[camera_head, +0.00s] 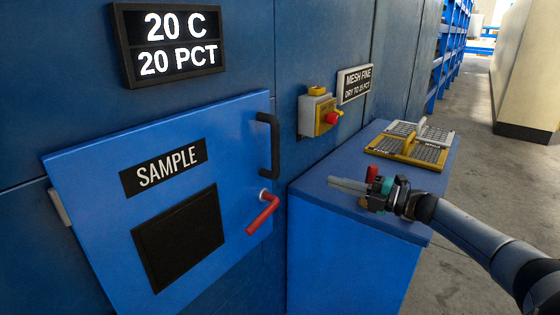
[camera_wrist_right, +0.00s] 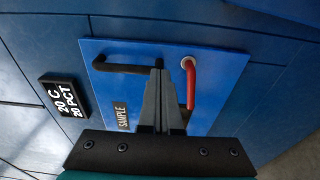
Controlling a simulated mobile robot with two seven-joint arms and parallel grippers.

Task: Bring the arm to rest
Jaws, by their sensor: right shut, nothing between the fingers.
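My right gripper (camera_head: 348,185) is shut and empty. It is held out to the left over the near part of the blue counter top, and its arm comes in from the right. In the right wrist view its fingers (camera_wrist_right: 159,100) are together, in front of the blue SAMPLE door (camera_wrist_right: 222,72). The SAMPLE door (camera_head: 100,185) has a black handle (camera_head: 268,145) and a red lever (camera_head: 264,214); the gripper is apart from both in the head view. My left gripper does not show.
The blue counter (camera_head: 345,250) bears a grey mesh tray (camera_head: 425,131), a yellow-framed mesh tray (camera_head: 410,150) and a small red object (camera_head: 372,173) by the gripper. A yellow switch box (camera_head: 316,112) and display (camera_head: 168,42) are on the wall. Open floor (camera_head: 470,190) lies right.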

